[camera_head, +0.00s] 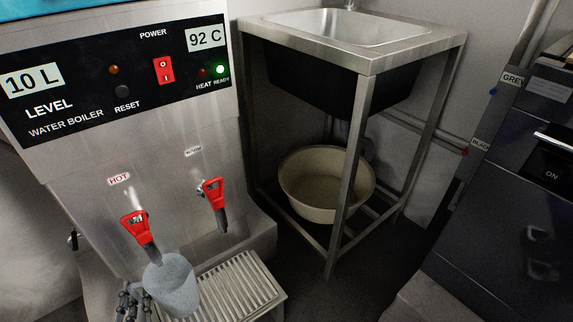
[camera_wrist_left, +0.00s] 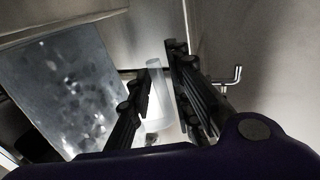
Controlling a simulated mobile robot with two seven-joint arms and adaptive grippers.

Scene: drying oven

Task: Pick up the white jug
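The white jug (camera_head: 172,284), greyish and speckled, stands upright under the red hot tap at the front of the water boiler. My left gripper (camera_head: 133,302) is at the jug's left side, low in the head view. In the left wrist view, the jug body (camera_wrist_left: 65,90) fills the left side. A pale upright bar (camera_wrist_left: 157,88), which looks like the jug's handle, is between the two dark fingers of my left gripper (camera_wrist_left: 163,75). The fingers are apart, one on each side of the bar; firm contact does not show. My right gripper is not in view.
The water boiler (camera_head: 200,125) has a hot tap (camera_head: 136,226) just above the jug and a second red tap (camera_head: 214,196) to the right. A slatted drip tray (camera_head: 236,284) lies beside the jug. A sink stand (camera_head: 364,62) with a beige basin (camera_head: 310,205) is behind.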

